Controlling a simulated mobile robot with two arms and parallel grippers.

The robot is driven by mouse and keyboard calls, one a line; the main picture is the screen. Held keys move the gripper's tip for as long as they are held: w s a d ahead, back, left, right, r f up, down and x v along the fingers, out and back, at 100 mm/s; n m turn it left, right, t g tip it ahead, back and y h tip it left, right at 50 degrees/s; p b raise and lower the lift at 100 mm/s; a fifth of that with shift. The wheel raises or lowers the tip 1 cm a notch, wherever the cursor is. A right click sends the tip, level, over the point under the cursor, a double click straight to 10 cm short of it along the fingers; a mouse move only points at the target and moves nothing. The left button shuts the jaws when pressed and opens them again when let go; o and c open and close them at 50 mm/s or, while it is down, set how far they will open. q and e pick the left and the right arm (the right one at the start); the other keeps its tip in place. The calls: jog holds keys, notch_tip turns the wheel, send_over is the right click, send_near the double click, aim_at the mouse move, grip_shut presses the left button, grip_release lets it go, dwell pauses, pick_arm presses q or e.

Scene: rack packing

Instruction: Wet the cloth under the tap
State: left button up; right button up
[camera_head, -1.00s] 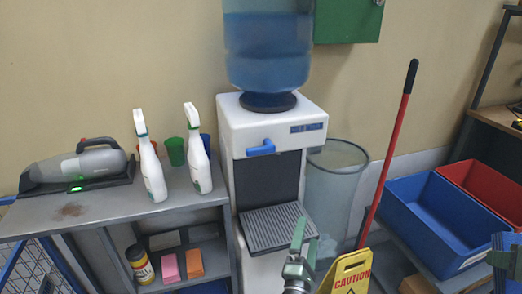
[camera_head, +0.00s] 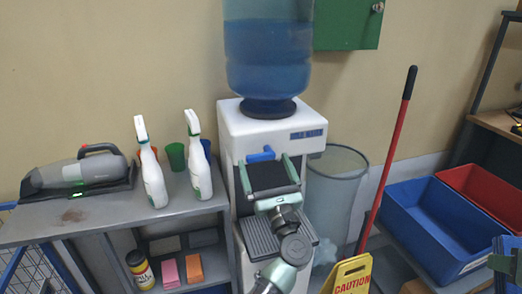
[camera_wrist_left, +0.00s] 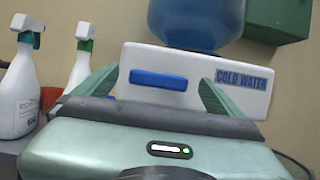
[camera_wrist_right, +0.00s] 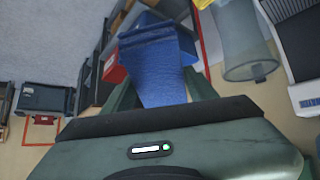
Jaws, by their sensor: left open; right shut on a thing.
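The water cooler (camera_head: 270,125) stands against the wall with a blue tap lever (camera_head: 262,155) on its front; the lever also shows in the left wrist view (camera_wrist_left: 165,80). My left gripper (camera_head: 266,170) is open in front of the cooler, its fingers on either side of the lever. I cannot tell whether they touch it. My right gripper (camera_wrist_right: 162,92) is shut on the blue cloth (camera_wrist_right: 160,65), which hangs between its fingers. The cloth (camera_head: 508,243) also shows at the right edge of the head view, away from the cooler.
A grey drip tray (camera_head: 258,243) is below the tap, partly hidden by my left arm. Spray bottles (camera_head: 152,175) stand on the shelf to the left. A bin (camera_head: 335,195), red-handled pole (camera_head: 385,170), caution sign (camera_head: 353,275) and blue crate (camera_head: 425,225) lie to the right.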

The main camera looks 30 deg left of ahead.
aim_at(262, 159)
pick_arm(q)
jog(key=shift+p+x, duration=0.3)
jog(key=shift+x, duration=1.8)
pick_arm(e)
jog(key=shift+r, duration=0.5)
pick_arm(q)
jog(key=c, duration=2.1)
jog(key=n+b, duration=0.1)
jog(key=b, duration=0.2)
jog(key=f+n+g+y+b, duration=0.1)
jog(key=n+b, duration=0.1)
jog(key=b, duration=0.1)
jog(key=shift+f+b, duration=0.15)
jog(key=shift+b, duration=0.2)
pick_arm(e)
notch_tip(262, 159, down, 7)
jog(key=shift+r, duration=0.15)
pick_arm(q)
jog(key=shift+n+g, duration=0.3)
jog(key=shift+n, duration=0.1)
jog(key=shift+r, duration=0.2)
jog(key=o, duration=2.1)
